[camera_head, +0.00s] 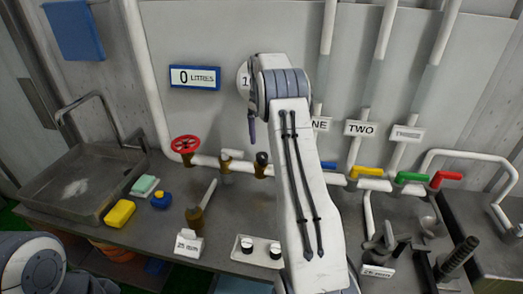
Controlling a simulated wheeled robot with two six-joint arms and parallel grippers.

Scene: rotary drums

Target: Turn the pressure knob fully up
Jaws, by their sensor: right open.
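A small white panel (257,250) with two dark round knobs stands at the front edge of the worktop, left of my right arm. No readable label shows which knob, if any, is for pressure. Another dark knob (262,158) sits on a brass fitting on the white pipe. My right gripper (252,135) is mostly hidden behind its own wrist; a dark finger points down above the pipe, apart from the panel. It is open, and no held thing shows. My left arm shows only as a rounded link at the lower left; its gripper is out of view.
A red wheel valve (185,145) and yellow (365,172), green (411,177) and red (446,179) levers sit along the pipe. A sink (72,195) is at left, with sponges beside it. A brass-based tool (196,215) stands left of the panel. My right arm hides the centre.

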